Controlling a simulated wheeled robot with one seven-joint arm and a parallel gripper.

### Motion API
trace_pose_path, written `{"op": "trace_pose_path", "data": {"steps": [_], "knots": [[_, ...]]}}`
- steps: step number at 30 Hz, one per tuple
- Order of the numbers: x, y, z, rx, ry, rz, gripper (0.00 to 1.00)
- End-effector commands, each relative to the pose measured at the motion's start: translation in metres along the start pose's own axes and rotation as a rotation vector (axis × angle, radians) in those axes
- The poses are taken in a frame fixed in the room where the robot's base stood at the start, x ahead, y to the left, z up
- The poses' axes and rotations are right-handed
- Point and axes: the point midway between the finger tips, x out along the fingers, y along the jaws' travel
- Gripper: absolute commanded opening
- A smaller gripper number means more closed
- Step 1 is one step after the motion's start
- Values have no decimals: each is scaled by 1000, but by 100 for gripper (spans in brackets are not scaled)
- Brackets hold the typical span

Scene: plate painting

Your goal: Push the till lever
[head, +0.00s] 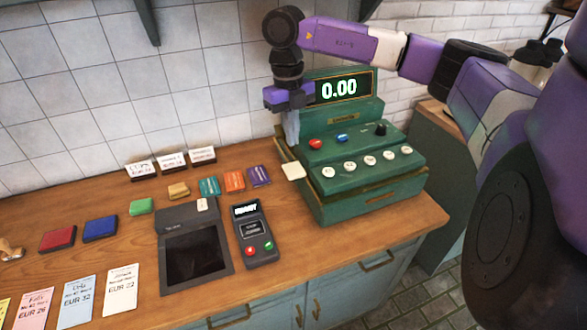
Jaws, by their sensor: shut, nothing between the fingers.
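The green till (350,205) stands at the right end of the wooden counter and its display reads 0.00. A flat cream pad (293,171) sticks out at the till's left side; it looks like the lever's end, though I cannot make out its joint with the till. A small black knob (380,129) stands on the till's sloped top. My gripper (292,140) points down at the till's left edge, just above the cream pad. Its fingers are shut and empty. I cannot tell whether they touch the pad or the till.
Left of the till lie a card terminal (253,238), a dark tray (195,258) and several coloured blocks, such as a blue one (100,228). Price cards (121,289) lie along the front edge. The tiled wall (100,90) closes the back.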

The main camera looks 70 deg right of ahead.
Motion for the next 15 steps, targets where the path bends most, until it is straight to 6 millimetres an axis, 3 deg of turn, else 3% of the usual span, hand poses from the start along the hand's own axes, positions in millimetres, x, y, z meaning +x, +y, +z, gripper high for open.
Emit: {"op": "trace_pose_path", "data": {"steps": [8, 15], "knots": [[6, 1, 0, -2, 0, 2, 0], [28, 1, 0, -2, 0, 4, 0]]}}
